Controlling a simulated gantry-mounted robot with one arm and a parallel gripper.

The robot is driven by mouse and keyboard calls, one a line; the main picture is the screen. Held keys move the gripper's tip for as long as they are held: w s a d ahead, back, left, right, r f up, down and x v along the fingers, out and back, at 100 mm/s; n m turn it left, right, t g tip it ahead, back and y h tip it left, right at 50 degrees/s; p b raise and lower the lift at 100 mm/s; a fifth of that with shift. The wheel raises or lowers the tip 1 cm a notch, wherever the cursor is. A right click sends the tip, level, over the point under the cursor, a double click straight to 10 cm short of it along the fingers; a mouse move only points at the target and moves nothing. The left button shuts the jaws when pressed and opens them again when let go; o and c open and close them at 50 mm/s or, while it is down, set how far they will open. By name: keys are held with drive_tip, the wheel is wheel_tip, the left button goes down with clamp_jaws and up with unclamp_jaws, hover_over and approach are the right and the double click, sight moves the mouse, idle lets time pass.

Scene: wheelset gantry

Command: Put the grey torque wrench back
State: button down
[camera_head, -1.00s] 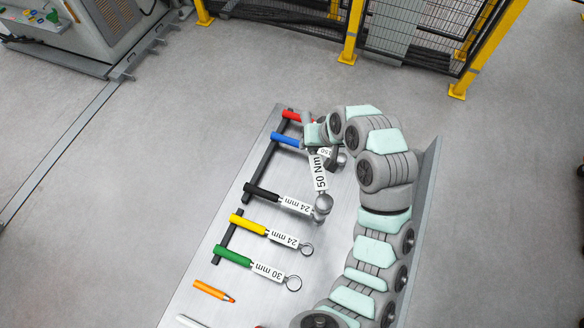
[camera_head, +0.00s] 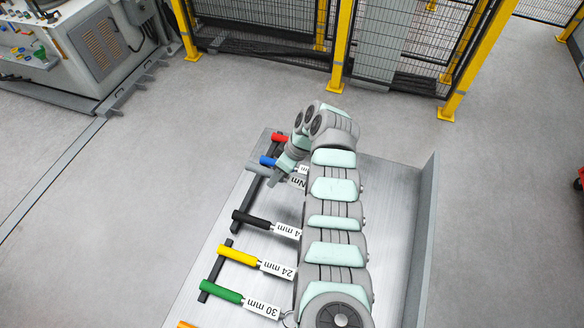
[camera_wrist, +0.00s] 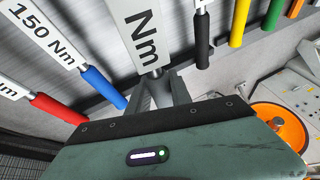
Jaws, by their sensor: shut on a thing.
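The grey torque wrench shows its grey handle (camera_head: 258,169) in the head view, between the blue and black handles, at the dark rack bar (camera_head: 254,190). Its white label reading "Nm" (camera_wrist: 139,25) fills the top middle of the wrist view. My gripper (camera_wrist: 160,92) is shut on the wrench near the label's end; in the head view it shows (camera_head: 277,178) beside the bar. My arm hides the wrench's head end. I cannot tell whether the wrench rests on the bar or hangs just above it.
Red (camera_head: 279,138) and blue (camera_head: 268,161) handled wrenches lie on the far side. Black (camera_head: 250,219), yellow (camera_head: 237,255) and green (camera_head: 220,291) handled tools lie nearer. The table's raised right edge (camera_head: 424,245) stands beyond my arm.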

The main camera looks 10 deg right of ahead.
drive_tip(key=shift+s+a+f+n+g, duration=0.3)
drive_tip(key=shift+s+a+n, duration=0.1)
drive_tip(key=shift+n, duration=0.1)
drive_tip(key=shift+d, duration=0.1)
drive_tip(key=shift+f+b, duration=0.1)
drive_tip(key=shift+b, duration=0.35)
drive_tip(key=shift+f+b, duration=0.2)
drive_tip(key=shift+b, duration=0.15)
wheel_tip(320, 180, down, 7)
drive_tip(key=b, duration=0.7)
drive_tip(key=shift+f, duration=0.2)
drive_tip(key=shift+f+b, duration=0.4)
drive_tip(key=shift+b, duration=0.05)
drive_tip(key=c, duration=1.1)
unclamp_jaws()
drive_tip(key=shift+r, duration=0.1)
